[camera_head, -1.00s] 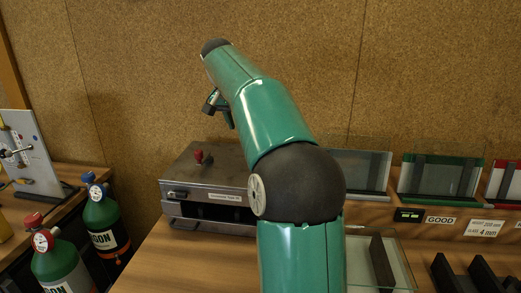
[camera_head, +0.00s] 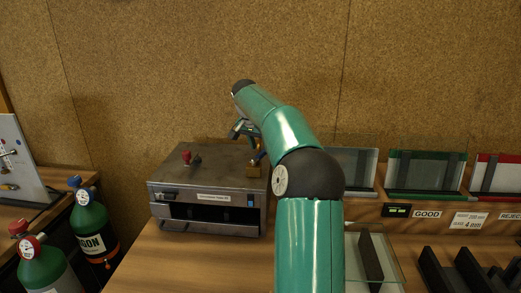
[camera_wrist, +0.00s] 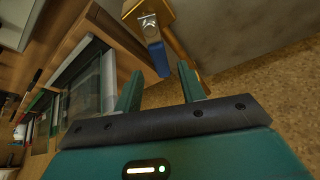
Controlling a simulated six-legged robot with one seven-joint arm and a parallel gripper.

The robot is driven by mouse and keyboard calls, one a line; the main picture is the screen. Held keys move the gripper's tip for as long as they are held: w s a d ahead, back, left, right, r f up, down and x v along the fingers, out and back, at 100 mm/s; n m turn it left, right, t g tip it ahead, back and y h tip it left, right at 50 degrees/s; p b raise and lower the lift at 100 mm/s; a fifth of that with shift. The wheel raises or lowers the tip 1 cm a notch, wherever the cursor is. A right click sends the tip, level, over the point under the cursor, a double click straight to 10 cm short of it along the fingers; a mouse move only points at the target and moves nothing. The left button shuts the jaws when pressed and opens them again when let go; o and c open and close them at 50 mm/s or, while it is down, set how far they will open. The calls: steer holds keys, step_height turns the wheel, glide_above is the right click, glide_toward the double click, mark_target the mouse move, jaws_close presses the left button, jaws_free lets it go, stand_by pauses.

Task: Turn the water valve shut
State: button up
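In the head view, a small blue lever (camera_head: 257,158) shows at the right rear of the grey metal box, partly hidden by my arm. My gripper (camera_wrist: 160,84) is open and empty, its two green fingers apart. In the wrist view, the lever's free end points toward the gap between the fingertips; I cannot tell whether it touches a finger. In the head view, my gripper (camera_head: 244,129) is above the box's rear right part.
The grey metal box (camera_head: 180,188) has a red knob (camera_head: 186,157) on top. Argon bottles (camera_head: 90,222) stand at left. Glass panes in green (camera_head: 420,192) and red (camera_head: 497,188) racks stand at right. A cork wall (camera_head: 150,70) is close behind.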

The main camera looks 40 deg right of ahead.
steer(key=shift+x, duration=1.1)
steer(key=shift+w, duration=0.1)
steer(key=shift+c, duration=0.2)
jaws_close()
